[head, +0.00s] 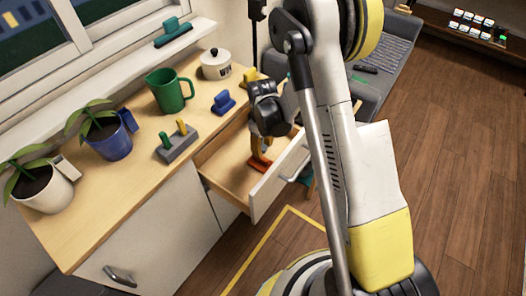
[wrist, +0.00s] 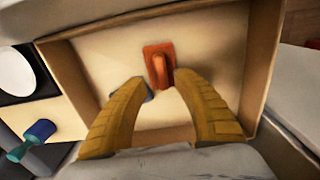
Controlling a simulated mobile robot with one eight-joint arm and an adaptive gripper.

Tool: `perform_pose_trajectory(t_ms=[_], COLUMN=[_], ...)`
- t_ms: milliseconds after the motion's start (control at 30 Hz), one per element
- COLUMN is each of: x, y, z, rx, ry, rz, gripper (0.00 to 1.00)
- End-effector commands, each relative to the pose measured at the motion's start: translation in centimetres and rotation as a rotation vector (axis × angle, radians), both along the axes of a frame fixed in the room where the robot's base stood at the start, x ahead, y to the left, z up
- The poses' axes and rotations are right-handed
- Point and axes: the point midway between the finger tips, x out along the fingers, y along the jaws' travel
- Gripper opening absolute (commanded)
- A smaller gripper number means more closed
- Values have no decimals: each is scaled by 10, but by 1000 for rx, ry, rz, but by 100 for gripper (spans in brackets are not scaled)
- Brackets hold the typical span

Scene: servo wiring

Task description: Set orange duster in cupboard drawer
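The orange duster (head: 259,165) lies on the floor of the open cupboard drawer (head: 228,172). In the wrist view the orange duster (wrist: 154,58) is near the far wall of the drawer (wrist: 100,61), its handle by the right fingertip. My gripper (head: 261,148) points down into the drawer, just above the duster. In the wrist view its two yellow fingers (wrist: 160,82) are spread apart with nothing held between them. I cannot tell whether the right finger touches the handle. A small grey-blue patch by the left fingertip is unclear.
The countertop beside the drawer holds a blue duster (head: 223,104), a grey block with pegs (head: 178,145), a green pitcher (head: 167,92), a white lidded pot (head: 216,66) and potted plants. A teal duster (head: 172,34) sits on the windowsill. The drawer's walls surround the fingers.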

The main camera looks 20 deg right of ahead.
Motion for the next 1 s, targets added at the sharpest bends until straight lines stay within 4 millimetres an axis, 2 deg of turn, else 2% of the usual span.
perform_pose_trajectory(t_ms=[33, 200, 467, 567, 667, 767, 900, 1000], x=[0, -1, -1, -4, -13, -29, -60, -86], y=[0, 1, 1, 1, 1, 1, 2, 2], z=[18, 55, 85, 105, 143, 189, 244, 275], rx=[0, 0, 0, 2, 6, 15, 38, 62], ry=[0, 0, -4, -28, -78, -146, -248, -320], rz=[0, 0, -4, -27, -77, -146, -249, -321], gripper=[35, 35, 35, 35, 35, 35, 35, 35])
